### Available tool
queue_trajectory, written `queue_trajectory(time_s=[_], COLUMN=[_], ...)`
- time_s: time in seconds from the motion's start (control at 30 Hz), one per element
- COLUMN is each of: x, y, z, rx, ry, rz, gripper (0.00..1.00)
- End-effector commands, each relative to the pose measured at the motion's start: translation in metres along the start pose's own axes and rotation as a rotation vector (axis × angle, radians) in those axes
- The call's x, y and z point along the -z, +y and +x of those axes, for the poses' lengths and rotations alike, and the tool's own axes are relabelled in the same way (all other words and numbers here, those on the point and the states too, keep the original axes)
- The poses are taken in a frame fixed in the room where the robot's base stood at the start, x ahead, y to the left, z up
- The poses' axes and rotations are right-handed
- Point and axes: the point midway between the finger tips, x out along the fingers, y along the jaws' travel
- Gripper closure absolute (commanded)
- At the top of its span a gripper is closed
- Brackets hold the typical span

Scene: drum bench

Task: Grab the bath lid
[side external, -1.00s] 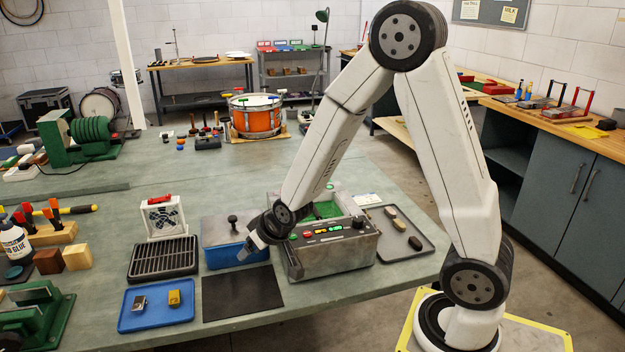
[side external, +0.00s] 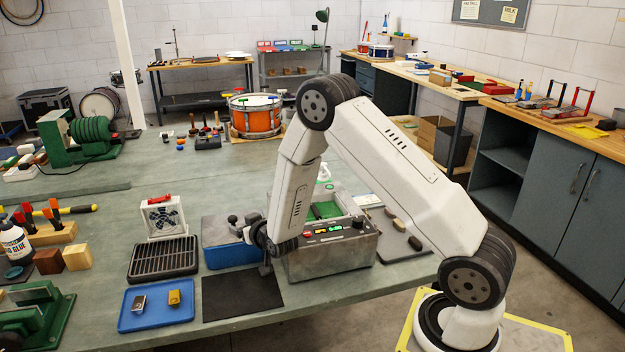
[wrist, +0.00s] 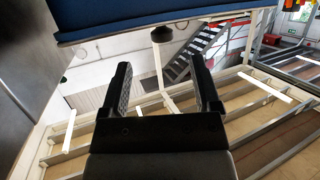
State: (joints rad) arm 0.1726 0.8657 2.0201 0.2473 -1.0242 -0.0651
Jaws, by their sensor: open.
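The bath lid (side external: 217,230) is a flat grey plate with a black knob (side external: 232,218). It lies on a blue tub (side external: 222,257), left of the metal bath (side external: 331,258). My gripper (side external: 243,230) is low at the lid's right side, level with the knob and facing it. In the wrist view, which looks upside down, my open gripper (wrist: 160,63) has two dark fingers with nothing between their tips. The knob (wrist: 157,36) shows beyond them, lined up with the gap, under the blue tub's band (wrist: 150,12). My wrist hides part of the lid's right edge.
The bath's control panel stands close on the right. A black mat (side external: 240,297) and a blue tray (side external: 157,305) lie in front. A dark slotted rack (side external: 162,258) and a white fan unit (side external: 163,217) are to the left. A tray (side external: 408,243) is beyond the bath.

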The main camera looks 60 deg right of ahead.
Motion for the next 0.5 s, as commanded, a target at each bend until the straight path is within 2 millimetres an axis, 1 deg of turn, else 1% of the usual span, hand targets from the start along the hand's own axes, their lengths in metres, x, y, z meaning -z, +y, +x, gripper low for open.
queue_trajectory(time_s=[0.17, 0.33, 0.5], x=[-0.001, 0.0, 0.0], y=[0.0, 0.0, 0.0], z=[0.007, 0.02, 0.026], rx=[0.0, 0.0, 0.0], ry=[-0.001, -0.001, -0.002], rz=[0.0, 0.0, 0.0], gripper=[0.2, 0.2, 0.2])
